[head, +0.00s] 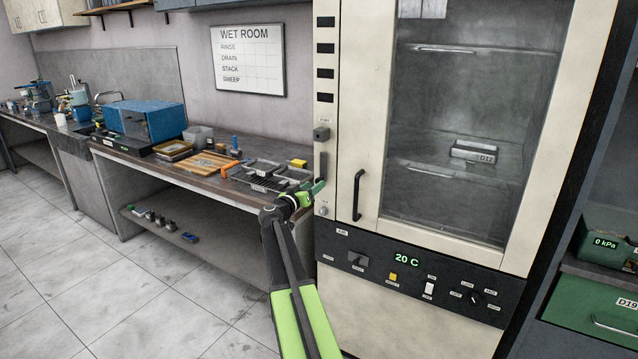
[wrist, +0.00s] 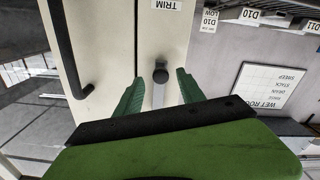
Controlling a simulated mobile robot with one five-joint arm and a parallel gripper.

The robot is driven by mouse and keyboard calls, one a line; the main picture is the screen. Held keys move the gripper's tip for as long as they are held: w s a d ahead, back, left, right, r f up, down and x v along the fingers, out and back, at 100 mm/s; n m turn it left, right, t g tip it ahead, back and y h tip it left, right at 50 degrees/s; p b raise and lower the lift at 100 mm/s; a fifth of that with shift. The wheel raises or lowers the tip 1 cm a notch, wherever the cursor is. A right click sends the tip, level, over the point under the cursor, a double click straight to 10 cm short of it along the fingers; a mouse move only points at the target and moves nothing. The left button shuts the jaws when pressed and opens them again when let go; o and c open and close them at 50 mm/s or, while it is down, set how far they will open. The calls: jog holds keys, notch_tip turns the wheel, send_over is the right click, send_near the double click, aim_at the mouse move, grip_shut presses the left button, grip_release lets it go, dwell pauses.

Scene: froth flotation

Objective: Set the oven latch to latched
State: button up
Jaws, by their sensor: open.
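The oven (head: 365,110), cream with a glass door, stands right of centre in the head view. The oven latch seems to be the narrow grey upright bar (head: 323,165) on its left front strip. In the wrist view, which is turned upside down, the grey bar (wrist: 158,98) ends at a dark round knob (wrist: 160,72). My gripper (head: 315,188) is at the bar's lower end in the head view and hides part of it. In the wrist view my gripper (wrist: 158,78) is open, with one green finger on each side of the bar and knob. Contact cannot be told.
The black door handle (head: 357,195) is just right of my gripper. A dark control panel (head: 400,268) lies below. The bench (head: 225,190) with trays and a blue box (head: 145,120) runs left. The floor (head: 120,270) at front left is clear.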

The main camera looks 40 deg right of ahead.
aim_at(317, 182)
jog(key=x, duration=0.4)
jog(key=shift+w+d, duration=0.1)
jog(key=shift+d, duration=0.25)
grip_shut()
jog(key=shift+w, duration=0.1)
dwell(1.0)
